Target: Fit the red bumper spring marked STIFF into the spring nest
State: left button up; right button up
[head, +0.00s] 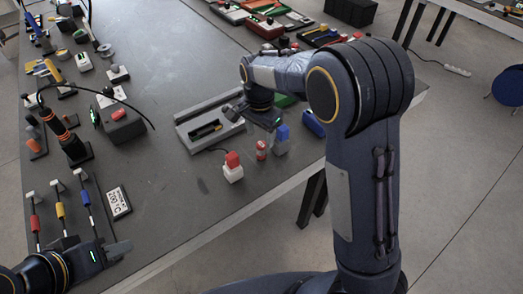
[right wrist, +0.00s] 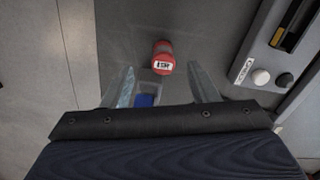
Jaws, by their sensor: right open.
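A small red cylinder (head: 261,149) with a white label stands near the table's right edge; it also shows in the right wrist view (right wrist: 162,50). Its label lettering is too small to read surely, so I cannot tell whether it is the STIFF spring. My right gripper (right wrist: 161,84) is open and empty. The cylinder lies beyond its fingertips, roughly centred between them in the picture. A grey fixture (head: 183,131) with a dark recess is left of the right gripper; I cannot tell whether it is the spring nest. My left gripper (head: 122,248) is low at the left, its jaw opening unclear.
A white block with a red top (head: 233,173) and a grey block with a blue top (head: 281,144) flank the cylinder. A sign reading 200 °C (head: 117,203) and several coloured tools lie at left. The table's middle (head: 165,65) is clear.

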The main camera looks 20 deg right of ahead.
aim_at(261, 144)
jog(key=f, duration=0.3)
jog(key=w+f, duration=0.1)
jog(key=f, duration=0.1)
jog(key=shift+d+f, duration=0.3)
jog(key=shift+f, duration=0.55)
jog(key=c, duration=1.2)
jog(key=shift+o, duration=0.2)
jog(key=shift+r, duration=0.1)
